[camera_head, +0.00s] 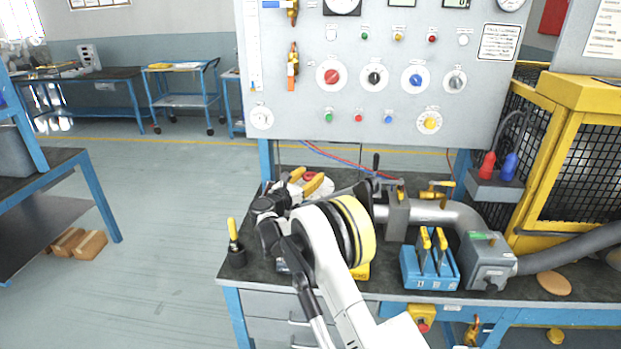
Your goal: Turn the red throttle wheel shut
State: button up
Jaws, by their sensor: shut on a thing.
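The red throttle wheel (310,175) sits low at the back of the bench, on a round white plate. Only a small red part of it shows, because my gripper covers the rest. My gripper (305,180) has its two yellow-orange fingers on either side of the red wheel and is shut on it. The contact itself is partly hidden, and I cannot tell how far the wheel is turned.
A grey pipe (435,212) with valves runs right of my arm to a grey box (488,262). A blue holder (428,272) with yellow-handled tools stands in front. A yellow-handled tool (233,229) stands at the left bench edge. A control panel (290,115) rises behind.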

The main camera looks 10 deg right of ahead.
jog(key=shift+m+g+h, duration=0.8)
jog(key=shift+g+h, duration=0.1)
jog(key=shift+g, duration=0.3)
jog(key=o, duration=1.2)
jog(key=v, duration=1.2)
jog(key=shift+f, duration=0.15)
